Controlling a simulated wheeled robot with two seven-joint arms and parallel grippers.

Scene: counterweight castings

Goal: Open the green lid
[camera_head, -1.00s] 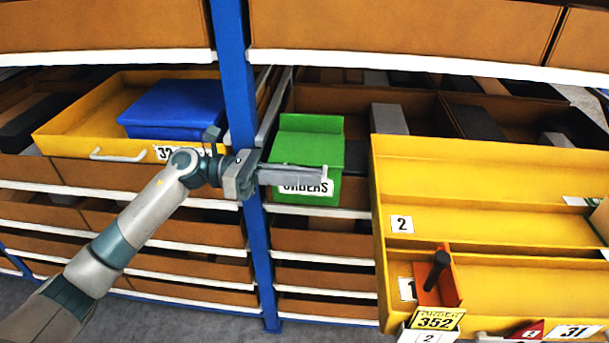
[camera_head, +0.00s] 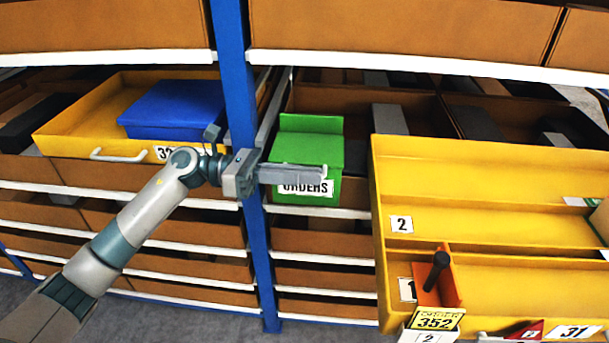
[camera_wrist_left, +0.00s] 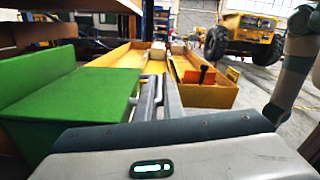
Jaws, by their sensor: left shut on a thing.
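The green box with its green lid (camera_head: 305,146) stands on the shelf right of the blue post, with an ORDERS label (camera_head: 312,188) on its front. The lid looks closed. My left gripper (camera_head: 322,174) reaches across the front of the box, its fingers together at the lid's front edge. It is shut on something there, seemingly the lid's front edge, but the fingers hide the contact. In the left wrist view the green lid (camera_wrist_left: 75,98) lies at the left, beside the gripper fingers (camera_wrist_left: 163,95). My right gripper is not in view.
A yellow tray (camera_head: 480,180) with an orange holder (camera_head: 437,285) stands close to the right of the box. A yellow drawer (camera_head: 80,110) holding a blue box (camera_head: 175,108) is at the left. The blue post (camera_head: 236,90) stands just behind my left wrist.

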